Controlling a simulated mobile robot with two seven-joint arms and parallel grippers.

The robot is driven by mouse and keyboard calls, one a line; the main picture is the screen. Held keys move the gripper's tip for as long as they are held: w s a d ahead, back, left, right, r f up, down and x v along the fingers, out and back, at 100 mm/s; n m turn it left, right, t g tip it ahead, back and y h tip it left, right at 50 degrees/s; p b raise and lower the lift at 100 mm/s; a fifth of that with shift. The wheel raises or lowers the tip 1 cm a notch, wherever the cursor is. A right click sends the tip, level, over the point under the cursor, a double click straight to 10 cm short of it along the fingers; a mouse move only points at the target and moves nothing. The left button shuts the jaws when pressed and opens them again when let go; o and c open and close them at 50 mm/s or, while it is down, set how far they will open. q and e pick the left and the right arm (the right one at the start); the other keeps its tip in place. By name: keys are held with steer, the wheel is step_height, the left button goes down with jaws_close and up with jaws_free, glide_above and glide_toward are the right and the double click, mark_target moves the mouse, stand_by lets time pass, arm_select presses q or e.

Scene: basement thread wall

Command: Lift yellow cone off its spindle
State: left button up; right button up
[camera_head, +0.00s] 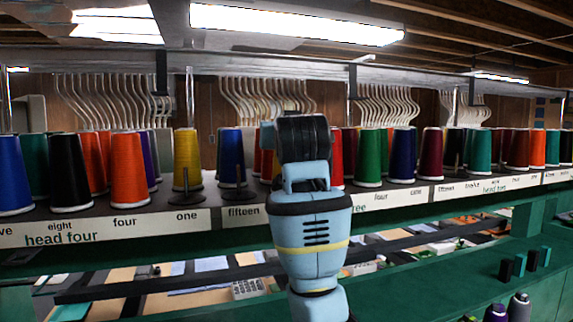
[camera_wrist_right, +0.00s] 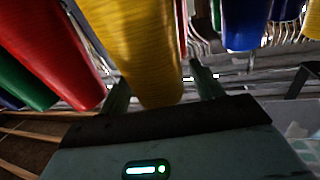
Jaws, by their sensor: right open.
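In the right wrist view a yellow cone (camera_wrist_right: 140,45) shows close up, upside down in that picture, with its narrow end toward my gripper. My right gripper (camera_wrist_right: 161,88) is open, with one finger on each side of the cone's narrow end. I cannot tell whether either finger touches it. In the head view my right arm hides its own fingers and the cone between them. Another yellow cone (camera_head: 187,155) stands upright on the shelf above the label "one", left of my arm. The spindle under the near cone is hidden. My left gripper is not in view.
A red cone (camera_wrist_right: 50,48) and a blue cone (camera_wrist_right: 245,22) flank the yellow one. Several other cones line the shelf, including a green one (camera_head: 368,157). A metal rail (camera_head: 270,64) runs above. The green lower ledge (camera_head: 440,280) has free room.

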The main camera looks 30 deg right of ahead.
steer(key=shift+w+d, duration=0.25)
steer(key=shift+w, duration=0.15)
steer(key=c, duration=1.4)
steer(key=shift+r, duration=0.15)
steer(key=shift+c, duration=0.2)
step_height(320, 180, up, 10)
steer(key=shift+f, duration=0.1)
